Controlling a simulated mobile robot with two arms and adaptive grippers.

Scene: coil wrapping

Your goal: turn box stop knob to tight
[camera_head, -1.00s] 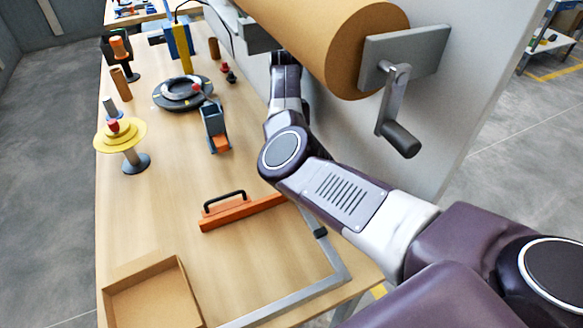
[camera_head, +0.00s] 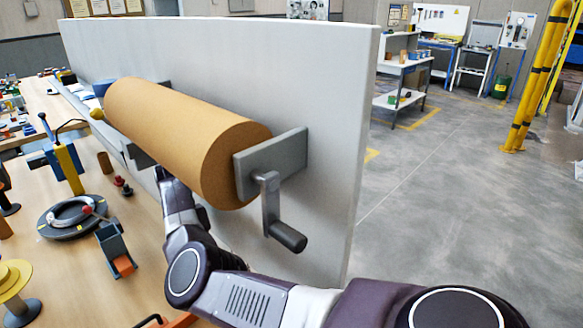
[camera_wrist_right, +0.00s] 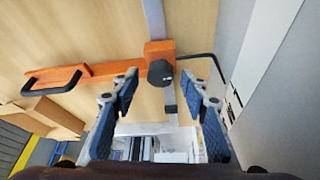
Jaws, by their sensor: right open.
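The box stop is an orange bar (camera_wrist_right: 105,68) with a black handle at its left. Its round black knob (camera_wrist_right: 160,72) is on the orange block at the bar's right end in the right wrist view. My right gripper (camera_wrist_right: 159,80) is open, its two blue-padded fingers on either side of the knob in the picture. Neither finger visibly touches the knob, and I cannot tell how far off it is in depth. In the head view only a bit of the orange bar (camera_head: 181,321) shows at the bottom edge; the knob is hidden. My left gripper is not in view.
A brown paper roll (camera_head: 180,135) with a crank (camera_head: 272,212) hangs on a grey panel (camera_head: 325,130) beside my right arm. A black rod (camera_wrist_right: 205,58) lies right of the knob. A cardboard box (camera_wrist_right: 45,118) is at the left. A ring stand (camera_head: 72,215) stands on the table.

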